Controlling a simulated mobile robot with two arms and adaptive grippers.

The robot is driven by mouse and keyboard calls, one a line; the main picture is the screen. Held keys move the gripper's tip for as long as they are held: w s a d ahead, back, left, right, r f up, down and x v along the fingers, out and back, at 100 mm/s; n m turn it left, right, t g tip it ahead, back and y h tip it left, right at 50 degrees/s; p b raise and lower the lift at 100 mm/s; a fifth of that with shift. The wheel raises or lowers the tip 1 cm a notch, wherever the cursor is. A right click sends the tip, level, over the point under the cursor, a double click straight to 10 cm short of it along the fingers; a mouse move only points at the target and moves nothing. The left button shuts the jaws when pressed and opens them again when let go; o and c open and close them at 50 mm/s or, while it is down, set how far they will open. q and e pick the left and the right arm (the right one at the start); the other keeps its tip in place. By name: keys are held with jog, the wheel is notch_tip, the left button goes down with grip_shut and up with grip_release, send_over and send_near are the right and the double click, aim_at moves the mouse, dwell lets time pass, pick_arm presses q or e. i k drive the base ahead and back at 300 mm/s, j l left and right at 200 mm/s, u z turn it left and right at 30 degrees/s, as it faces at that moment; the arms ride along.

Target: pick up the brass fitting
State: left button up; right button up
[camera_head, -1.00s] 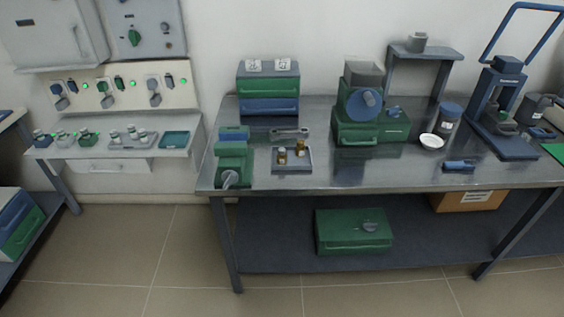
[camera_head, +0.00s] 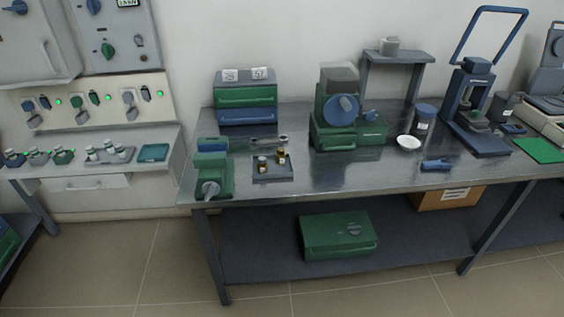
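Two small upright brass-coloured pieces stand on a small grey tray (camera_head: 272,175) on the steel workbench. One brass piece (camera_head: 262,164) is at the tray's left, and the other brass piece (camera_head: 281,157) is a little further back and to the right. They are too small to tell which one is the brass fitting. A grey wrench-like tool (camera_head: 270,141) lies just behind the tray. Neither of my grippers is in view.
A green vise (camera_head: 212,175) stands left of the tray. A green machine (camera_head: 340,125), a white dish (camera_head: 408,142) and a blue press (camera_head: 475,105) stand to the right. The steel workbench (camera_head: 335,180) is clear in front. A green case (camera_head: 338,236) sits on the lower shelf.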

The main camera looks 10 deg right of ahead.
aim_at(263, 168)
jog(key=u, duration=0.3)
jog(key=i+l+u, duration=0.1)
jog(key=l+u, duration=0.4)
jog(key=l, duration=0.15)
jog(key=l+u, duration=0.5)
jog(key=l, duration=0.15)
